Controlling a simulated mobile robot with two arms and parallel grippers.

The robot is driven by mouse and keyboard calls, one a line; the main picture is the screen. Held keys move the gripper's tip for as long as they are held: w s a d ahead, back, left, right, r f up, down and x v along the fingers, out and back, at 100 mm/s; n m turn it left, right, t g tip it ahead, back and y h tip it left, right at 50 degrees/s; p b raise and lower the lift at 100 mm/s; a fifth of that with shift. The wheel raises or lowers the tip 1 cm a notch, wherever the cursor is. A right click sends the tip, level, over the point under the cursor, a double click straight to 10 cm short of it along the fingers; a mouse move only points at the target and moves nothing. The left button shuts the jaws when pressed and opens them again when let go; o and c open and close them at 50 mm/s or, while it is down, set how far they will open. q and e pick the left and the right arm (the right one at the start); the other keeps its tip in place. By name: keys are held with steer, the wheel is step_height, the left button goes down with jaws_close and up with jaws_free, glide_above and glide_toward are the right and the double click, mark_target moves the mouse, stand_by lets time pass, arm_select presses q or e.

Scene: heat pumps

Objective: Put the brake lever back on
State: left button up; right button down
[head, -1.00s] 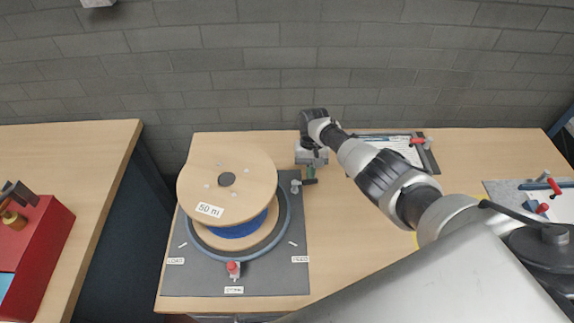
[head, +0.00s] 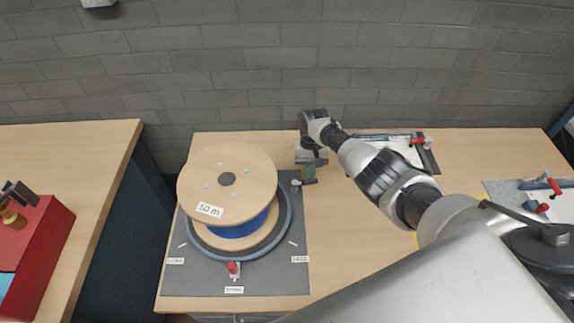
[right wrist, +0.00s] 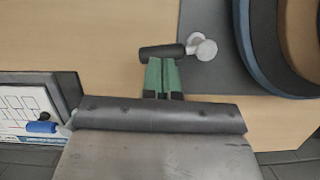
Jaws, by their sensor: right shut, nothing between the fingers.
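The lever (head: 309,182), a black grip with a silver metal hub, is beside the reel turntable at the right edge of the grey mat. In the right wrist view, its black grip (right wrist: 161,52) lies across just beyond my fingertips, with the silver hub (right wrist: 203,48) to the right. I cannot tell if the hub is seated on anything. My right gripper (head: 310,173) reaches down there from the right; its green fingers (right wrist: 162,80) are together and empty, very close to the grip. Whether they touch it is unclear. My left gripper is out of view.
A large wooden reel (head: 228,178) marked 50 m stands on the turntable. A red-knobbed fitting (head: 233,268) is at the mat's front. A clipboard (head: 392,146) lies behind my right arm. A red box (head: 40,232) is on the left bench. Bare table lies right of the mat.

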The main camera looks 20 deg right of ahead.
stand_by(0.4)
steer(key=v, duration=1)
steer(key=shift+w+r+b, duration=0.15)
steer(key=shift+r+b, duration=0.2)
